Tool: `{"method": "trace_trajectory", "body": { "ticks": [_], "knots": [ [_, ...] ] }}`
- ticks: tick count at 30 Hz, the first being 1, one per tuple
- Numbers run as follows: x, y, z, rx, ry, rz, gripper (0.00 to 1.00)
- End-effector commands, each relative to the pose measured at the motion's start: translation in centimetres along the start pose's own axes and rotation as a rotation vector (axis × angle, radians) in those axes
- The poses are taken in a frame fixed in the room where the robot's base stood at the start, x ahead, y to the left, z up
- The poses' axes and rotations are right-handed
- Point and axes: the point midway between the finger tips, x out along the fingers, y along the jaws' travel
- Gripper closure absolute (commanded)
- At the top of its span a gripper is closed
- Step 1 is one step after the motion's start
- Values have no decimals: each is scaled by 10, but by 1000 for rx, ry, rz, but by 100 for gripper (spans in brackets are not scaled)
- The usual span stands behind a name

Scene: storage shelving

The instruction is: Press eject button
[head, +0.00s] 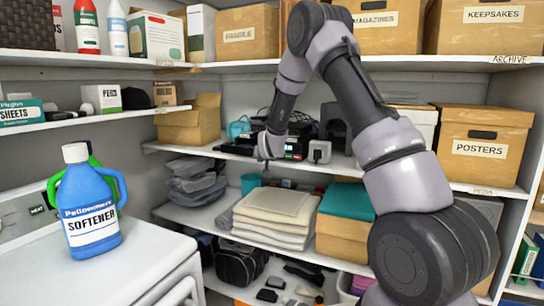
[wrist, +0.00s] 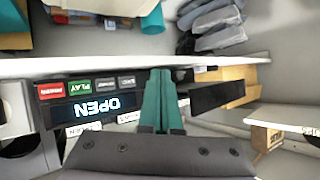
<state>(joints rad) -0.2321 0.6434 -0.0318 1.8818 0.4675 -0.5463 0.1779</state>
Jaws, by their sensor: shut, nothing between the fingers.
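A black media player (head: 296,143) sits on the middle shelf, partly hidden by my arm in the head view. In the wrist view its front appears upside down, with a lit display (wrist: 100,106) reading "OPEN". Its buttons include a red one (wrist: 50,90), a green "PLAY" one (wrist: 80,87) and two grey ones (wrist: 116,83); the grey labels are too small to read surely. My gripper (wrist: 161,72) has its teal fingers shut and empty, in front of the player beside the button row. A dark flat piece (wrist: 218,97), perhaps a disc tray, sticks out beside the fingers.
A cardboard box (head: 191,122) is left on the same shelf. Folded cloths (head: 270,216) lie on the shelf below. A blue softener jug (head: 88,205) stands on the white appliance at front left.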

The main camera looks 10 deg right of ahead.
Motion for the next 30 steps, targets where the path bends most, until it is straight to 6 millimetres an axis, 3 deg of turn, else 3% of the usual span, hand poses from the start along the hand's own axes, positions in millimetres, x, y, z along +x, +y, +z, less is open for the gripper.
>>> {"method": "trace_trajectory", "body": {
  "ticks": [15,30],
  "knots": [
    [47,35,-34,2,0,2,100],
    [55,41,-39,1,-1,1,100]
  ]
}}
